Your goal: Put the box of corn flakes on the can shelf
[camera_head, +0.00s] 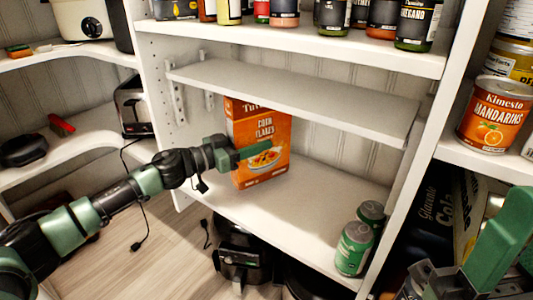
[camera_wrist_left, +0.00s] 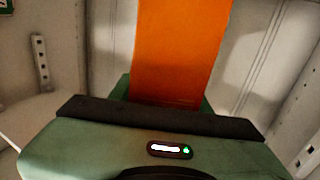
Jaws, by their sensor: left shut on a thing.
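The orange corn flakes box (camera_head: 262,128) stands roughly upright in the middle bay, over the left part of the white shelf (camera_head: 295,210) that holds two green cans (camera_head: 354,248). My left gripper (camera_head: 252,152) reaches in from the left and is shut on the box, one green finger lying across its front. The box's orange side (camera_wrist_left: 180,45) fills the middle of the left wrist view, between the fingers. I cannot tell whether its bottom touches the shelf. Part of my right gripper (camera_head: 497,245) shows at the lower right; its fingertips are not clear.
Spice jars (camera_head: 415,22) line the shelf higher up. A mandarins can (camera_head: 491,112) stands on the right shelf. The can shelf is clear between box and cans.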

